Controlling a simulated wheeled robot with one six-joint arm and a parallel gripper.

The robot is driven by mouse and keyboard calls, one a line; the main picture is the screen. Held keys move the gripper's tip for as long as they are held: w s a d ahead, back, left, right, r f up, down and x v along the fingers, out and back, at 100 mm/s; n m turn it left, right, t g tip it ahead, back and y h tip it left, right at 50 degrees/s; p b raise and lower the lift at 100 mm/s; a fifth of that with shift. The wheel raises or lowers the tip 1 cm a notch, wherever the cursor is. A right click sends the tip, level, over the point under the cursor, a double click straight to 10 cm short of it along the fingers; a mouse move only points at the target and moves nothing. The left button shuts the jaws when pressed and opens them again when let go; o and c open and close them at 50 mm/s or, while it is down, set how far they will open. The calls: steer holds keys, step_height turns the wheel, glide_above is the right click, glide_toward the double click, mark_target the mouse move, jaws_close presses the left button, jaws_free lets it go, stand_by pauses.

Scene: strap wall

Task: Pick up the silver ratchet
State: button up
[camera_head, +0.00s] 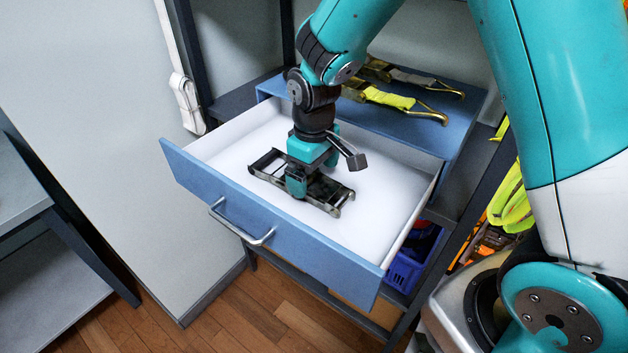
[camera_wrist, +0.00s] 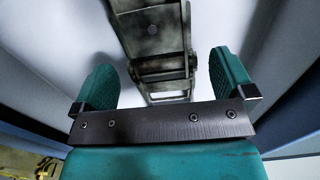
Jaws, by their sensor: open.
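The silver ratchet (camera_head: 327,192) lies on the white floor of the open blue drawer (camera_head: 221,197). It is a worn, dark-silver metal frame lying diagonally. My gripper (camera_head: 303,184) points down at its middle and covers part of it. In the wrist view the ratchet (camera_wrist: 153,37) runs between my two teal fingers (camera_wrist: 160,85). The fingers are open, one on each side, with a gap beside the ratchet on both sides. Whether the fingertips touch the drawer floor cannot be told.
The drawer's front panel with its metal handle (camera_head: 243,229) and its side walls surround the ratchet. Yellow and grey straps with hooks (camera_head: 401,101) lie on the blue cabinet top behind. A blue crate (camera_head: 408,270) sits below at the right. The rest of the drawer floor is clear.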

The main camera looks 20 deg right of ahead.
steer(key=shift+f+p, duration=0.35)
steer(key=shift+f, duration=1.1)
steer(key=shift+c, duration=0.2)
steer(key=shift+w, duration=0.1)
steer(key=c, duration=1.4)
steer(key=shift+o, duration=0.2)
steer(key=shift+r, duration=0.2)
